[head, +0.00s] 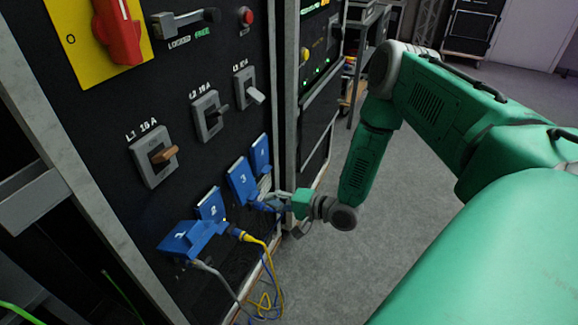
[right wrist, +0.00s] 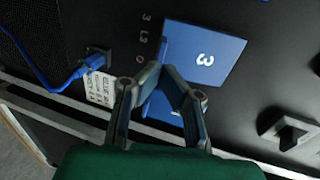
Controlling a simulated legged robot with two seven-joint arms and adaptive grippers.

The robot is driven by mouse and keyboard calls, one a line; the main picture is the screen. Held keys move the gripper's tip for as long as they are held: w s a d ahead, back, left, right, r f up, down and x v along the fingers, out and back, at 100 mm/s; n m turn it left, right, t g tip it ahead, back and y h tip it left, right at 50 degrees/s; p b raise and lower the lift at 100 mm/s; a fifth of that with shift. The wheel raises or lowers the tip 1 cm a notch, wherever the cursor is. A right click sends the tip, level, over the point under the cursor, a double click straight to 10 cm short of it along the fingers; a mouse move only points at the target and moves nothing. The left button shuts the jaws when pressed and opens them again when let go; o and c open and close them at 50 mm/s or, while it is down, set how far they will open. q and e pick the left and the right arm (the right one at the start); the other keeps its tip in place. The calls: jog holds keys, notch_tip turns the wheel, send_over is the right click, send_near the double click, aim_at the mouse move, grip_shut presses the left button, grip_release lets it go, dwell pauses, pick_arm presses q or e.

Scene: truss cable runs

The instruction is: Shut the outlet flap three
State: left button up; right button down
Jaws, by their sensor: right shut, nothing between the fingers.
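Outlet flap three (head: 242,181) is a blue plate marked 3 on the black panel, between flaps two and four. It shows large in the right wrist view (right wrist: 212,50), with more blue of the outlet partly hidden behind my fingers. I cannot tell its exact angle to the panel. My right gripper (head: 272,203) is at the lower right of flap three in the head view. In the right wrist view its fingertips (right wrist: 157,72) are together and empty, in front of the flap's near edge. Whether they touch it is unclear. My left gripper is not in view.
Blue flaps one (head: 184,240), two (head: 211,204) and four (head: 260,154) flank it. A yellow plug (head: 243,236) and cables hang below. A blue cable (right wrist: 62,80) and a black switch (right wrist: 290,133) show in the wrist view. Grey floor (head: 370,240) is open to the right.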

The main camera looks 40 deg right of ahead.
aim_at(255, 198)
jog(key=shift+x, duration=1.4)
jog(key=w+f+b, duration=0.1)
jog(key=b, duration=0.1)
jog(key=w+a+f+t+b, duration=0.1)
jog(key=b, duration=0.2)
jog(key=shift+w+y+b, duration=0.25)
jog(key=shift+y+b, duration=0.05)
jog(key=shift+r, duration=0.2)
